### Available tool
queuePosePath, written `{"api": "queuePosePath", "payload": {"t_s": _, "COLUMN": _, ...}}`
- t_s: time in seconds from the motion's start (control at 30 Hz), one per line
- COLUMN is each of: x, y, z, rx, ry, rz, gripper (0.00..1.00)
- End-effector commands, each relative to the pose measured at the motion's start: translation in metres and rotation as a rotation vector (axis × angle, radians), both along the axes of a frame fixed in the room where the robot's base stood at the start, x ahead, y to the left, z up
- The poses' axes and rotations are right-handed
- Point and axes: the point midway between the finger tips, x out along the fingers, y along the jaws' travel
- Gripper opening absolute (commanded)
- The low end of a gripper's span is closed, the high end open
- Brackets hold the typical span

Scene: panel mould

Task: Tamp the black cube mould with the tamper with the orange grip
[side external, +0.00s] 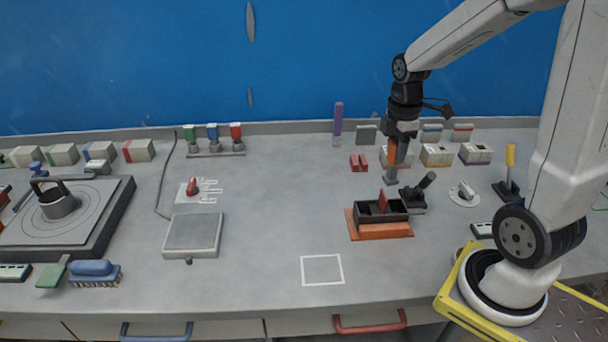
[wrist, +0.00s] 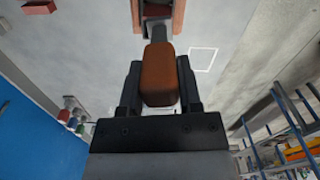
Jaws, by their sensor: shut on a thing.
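My gripper (side external: 394,143) is shut on the orange grip (wrist: 160,75) of the tamper and holds it upright. In the wrist view the mould's base (wrist: 178,14) shows at the top edge, beyond the grip, partly cut off.
A black tool with a slanted handle (side external: 414,192) stands just right of the mould. A yellow-handled tool (side external: 509,168) stands further right. The table around the white square outline (side external: 322,270) is clear.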

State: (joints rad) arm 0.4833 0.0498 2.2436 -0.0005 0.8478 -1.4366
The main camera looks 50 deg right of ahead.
Motion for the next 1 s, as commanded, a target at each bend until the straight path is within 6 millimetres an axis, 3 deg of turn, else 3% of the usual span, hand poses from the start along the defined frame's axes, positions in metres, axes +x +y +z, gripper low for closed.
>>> {"api": "queuePosePath", "payload": {"t_s": 0.27, "x": -0.015, "y": -0.02, "z": 0.005, "rx": 0.0, "ry": 0.0, "rz": -0.161, "gripper": 0.0}}
{"api": "queuePosePath", "payload": {"t_s": 0.67, "x": -0.015, "y": -0.021, "z": 0.002, "rx": 0.0, "ry": 0.0, "rz": -0.17, "gripper": 0.0}}
{"api": "queuePosePath", "payload": {"t_s": 1.0, "x": -0.015, "y": -0.021, "z": -0.018, "rx": 0.001, "ry": 0.002, "rz": -0.169, "gripper": 0.0}}
